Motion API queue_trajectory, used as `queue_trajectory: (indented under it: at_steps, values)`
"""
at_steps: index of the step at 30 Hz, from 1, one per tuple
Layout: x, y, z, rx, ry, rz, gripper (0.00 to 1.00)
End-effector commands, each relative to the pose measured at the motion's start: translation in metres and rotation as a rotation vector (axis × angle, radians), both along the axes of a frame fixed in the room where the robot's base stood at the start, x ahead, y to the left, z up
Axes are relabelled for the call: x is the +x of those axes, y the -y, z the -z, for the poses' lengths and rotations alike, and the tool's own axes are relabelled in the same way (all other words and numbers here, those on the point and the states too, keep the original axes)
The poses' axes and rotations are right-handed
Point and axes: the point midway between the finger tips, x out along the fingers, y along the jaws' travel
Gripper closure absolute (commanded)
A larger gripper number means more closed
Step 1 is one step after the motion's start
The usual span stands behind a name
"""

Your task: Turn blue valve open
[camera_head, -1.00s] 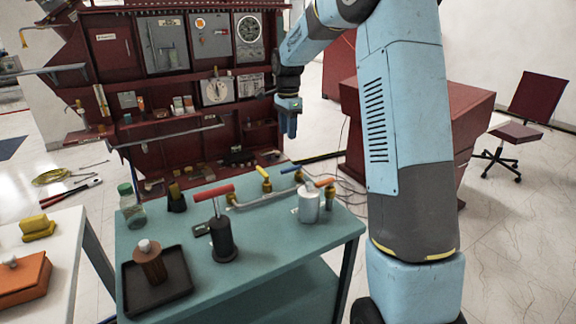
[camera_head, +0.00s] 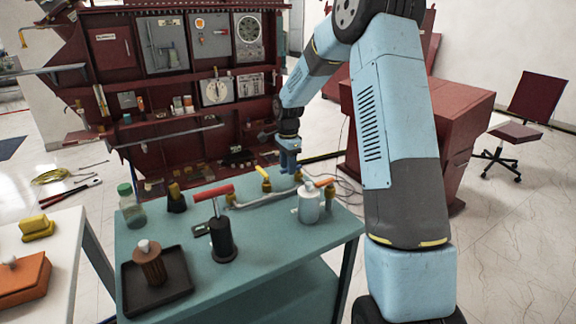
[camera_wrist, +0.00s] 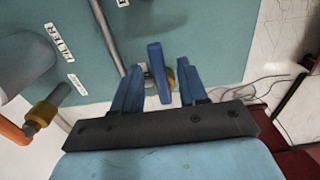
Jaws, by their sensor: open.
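In the wrist view the blue valve's handle (camera_wrist: 158,72) is a flat blue bar on a brass fitting (camera_wrist: 169,76). My gripper (camera_wrist: 157,80) is open, with one blue finger on each side of the handle. Gaps show between the fingers and the handle, and I cannot tell how deep the handle sits between them. In the head view my gripper (camera_head: 290,162) points down over the back right of the teal table (camera_head: 270,255). There it mostly hides the blue valve at the pipe's right end.
A black pump with a red handle (camera_head: 213,192) and a dark tray (camera_head: 172,285) stand further left.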

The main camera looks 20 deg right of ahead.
Motion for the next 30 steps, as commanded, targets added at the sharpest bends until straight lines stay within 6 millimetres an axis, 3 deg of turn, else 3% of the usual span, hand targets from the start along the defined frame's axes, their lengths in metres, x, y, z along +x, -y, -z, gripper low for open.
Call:
queue_trajectory:
  at_steps: [9,22,30]
  values:
    - [-0.0002,0.0001,0.0021,0.0,-0.001,0.0,0.58]
    - [-0.0002,0.0001,0.0019,0.0,0.0,0.0,1.0]
    - [0.0001,0.0,0.0016,0.0,0.0,0.0,1.0]
